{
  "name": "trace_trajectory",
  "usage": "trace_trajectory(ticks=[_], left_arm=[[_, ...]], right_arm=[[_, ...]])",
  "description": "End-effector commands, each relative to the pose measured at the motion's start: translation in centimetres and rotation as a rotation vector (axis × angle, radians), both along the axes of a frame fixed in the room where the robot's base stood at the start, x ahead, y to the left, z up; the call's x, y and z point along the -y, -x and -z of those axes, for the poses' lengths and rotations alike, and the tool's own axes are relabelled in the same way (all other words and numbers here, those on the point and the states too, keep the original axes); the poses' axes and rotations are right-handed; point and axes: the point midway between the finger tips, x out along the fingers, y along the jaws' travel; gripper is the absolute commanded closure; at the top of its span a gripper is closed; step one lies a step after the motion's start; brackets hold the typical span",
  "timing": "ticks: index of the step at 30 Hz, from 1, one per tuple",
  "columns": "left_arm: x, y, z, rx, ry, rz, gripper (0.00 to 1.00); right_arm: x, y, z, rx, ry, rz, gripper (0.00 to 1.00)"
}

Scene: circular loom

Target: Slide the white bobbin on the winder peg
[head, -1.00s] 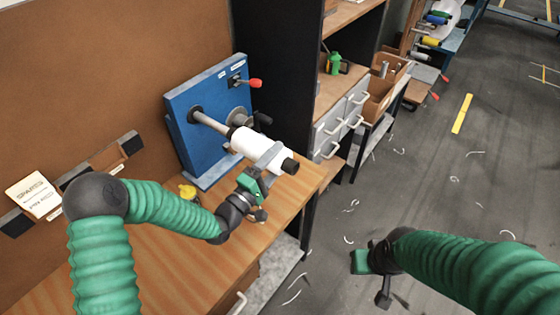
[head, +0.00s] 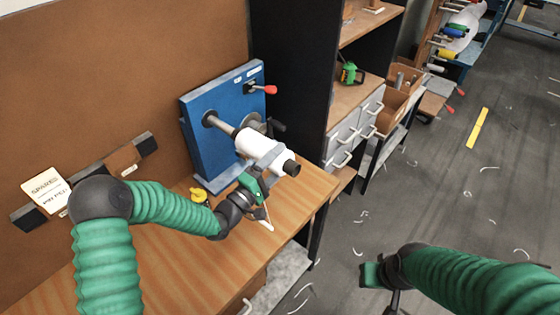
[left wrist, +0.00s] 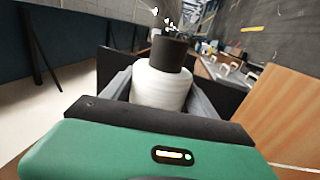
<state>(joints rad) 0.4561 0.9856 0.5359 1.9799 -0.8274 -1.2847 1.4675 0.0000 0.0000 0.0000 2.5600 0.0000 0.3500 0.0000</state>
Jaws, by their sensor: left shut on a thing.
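The white bobbin (head: 256,143) with a dark end is held level in front of the blue winder (head: 190,158). Its inner end lines up with the grey winder peg (head: 222,126). The peg's tip is hidden behind or inside the bobbin; I cannot tell how far on it is. My left gripper (head: 270,157) is shut around the bobbin near its outer end. In the left wrist view the white bobbin (left wrist: 160,88) sits between the two grey fingers, dark end outward. My right gripper (head: 372,274) hangs at the lower right, away from the bench; its fingers are not clear.
The winder stands on the wooden bench (head: 165,262) and has a red-knobbed lever (head: 270,90). A yellow item (head: 199,194) lies by its base. A dark shelf unit with drawers (head: 350,140) stands to the right. The floor at right is open, with scattered thread scraps.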

Motion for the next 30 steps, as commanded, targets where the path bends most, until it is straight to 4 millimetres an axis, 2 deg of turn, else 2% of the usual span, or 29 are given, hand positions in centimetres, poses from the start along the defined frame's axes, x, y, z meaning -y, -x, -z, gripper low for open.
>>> trace_trajectory(ticks=[8, 30], left_arm=[[-0.1, 0.0, -0.1, 0.004, 0.0, 0.0, 1.0], [-3.0, -2.1, 0.1, 0.004, -0.001, -0.001, 1.0]], right_arm=[[0.0, 0.0, 0.1, 0.0, 0.0, 0.0, 0.64], [0.0, 0.0, 0.7, 0.0, 0.0, 0.0, 0.64]])
